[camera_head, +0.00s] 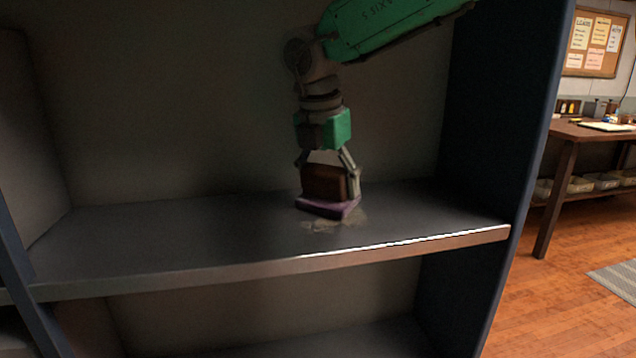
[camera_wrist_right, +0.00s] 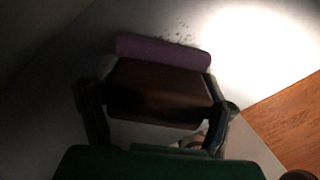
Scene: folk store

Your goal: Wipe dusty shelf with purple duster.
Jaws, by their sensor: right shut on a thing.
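The duster has a brown block handle (camera_head: 324,182) and a purple pad (camera_head: 328,208) underneath. My right gripper (camera_head: 328,178) points down and is shut on the brown handle. The purple pad rests on or just above the dark grey shelf (camera_head: 160,238), right of its middle. A patch of pale dust (camera_head: 335,223) shows on the shelf around the pad's front and right side. In the right wrist view, the purple pad (camera_wrist_right: 165,51) sticks out beyond the brown block (camera_wrist_right: 160,92) between the fingers, with dark specks just past it. My left gripper is not in view.
A dark side panel (camera_head: 505,120) bounds the shelf on the right, with a back wall behind. Another shelf level (camera_head: 340,342) lies below. The left part of the shelf is clear. A wooden table (camera_head: 585,130) stands beyond, at the right.

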